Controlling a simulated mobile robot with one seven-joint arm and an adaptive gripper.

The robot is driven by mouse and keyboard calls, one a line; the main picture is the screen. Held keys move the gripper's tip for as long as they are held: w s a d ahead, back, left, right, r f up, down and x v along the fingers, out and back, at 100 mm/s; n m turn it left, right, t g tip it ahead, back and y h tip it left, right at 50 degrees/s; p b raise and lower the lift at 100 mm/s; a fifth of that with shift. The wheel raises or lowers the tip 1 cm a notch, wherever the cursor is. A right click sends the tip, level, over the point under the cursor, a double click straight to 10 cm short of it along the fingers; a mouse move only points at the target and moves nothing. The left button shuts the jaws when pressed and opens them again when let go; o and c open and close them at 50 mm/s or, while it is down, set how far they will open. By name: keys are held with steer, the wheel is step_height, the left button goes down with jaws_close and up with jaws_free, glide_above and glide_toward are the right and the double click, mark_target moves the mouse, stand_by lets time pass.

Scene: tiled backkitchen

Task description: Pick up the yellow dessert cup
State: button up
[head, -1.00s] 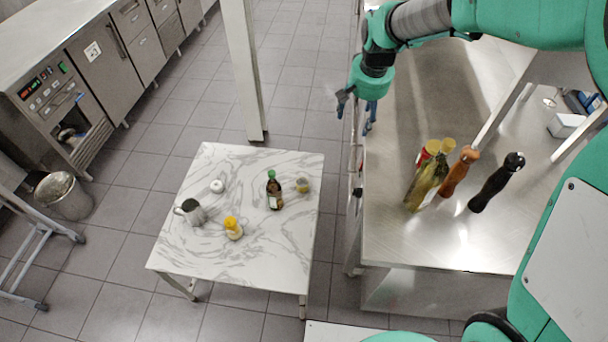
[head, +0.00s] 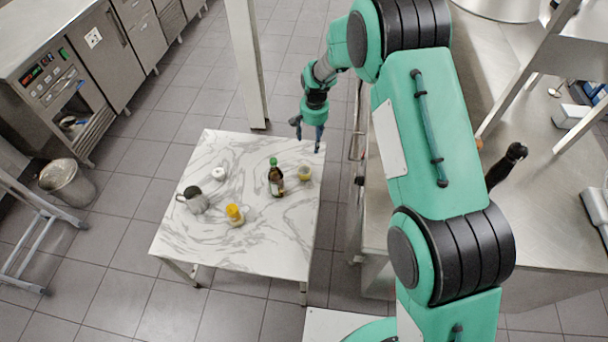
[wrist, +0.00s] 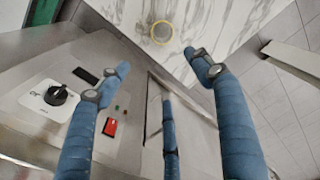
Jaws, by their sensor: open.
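The yellow dessert cup (head: 305,173) is a small, round, yellowish cup near the right edge of the marble-topped table, just right of a dark bottle. In the wrist view it shows as a yellow-rimmed circle (wrist: 162,33) at the top, beyond the fingertips. My gripper (head: 307,137) is open and empty near the table's far right corner, beyond the cup and apart from it. Its blue fingers are spread wide in the wrist view (wrist: 155,62).
On the marble-topped table (head: 270,240) stand a green-capped bottle (head: 276,180), a yellow-capped shaker (head: 235,215), a grey jug (head: 193,200) and a small white item (head: 219,173). A steel counter (head: 545,250) is to the right. A panel with a red switch (wrist: 110,127) lies below the fingers.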

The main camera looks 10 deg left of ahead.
glide_above(304, 171)
steer(key=s, duration=0.2)
step_height(304, 171, down, 9)
steer(key=shift+w+d+r, duration=0.15)
steer(key=shift+r, duration=0.05)
steer(key=shift+f+b, duration=0.75)
steer(key=shift+f, duration=3.55)
steer(key=shift+f+b, duration=0.75)
steer(key=shift+f, duration=1.85)
steer(key=c, duration=1.7)
steer(key=shift+o, duration=0.2)
steer(key=shift+r, duration=0.15)
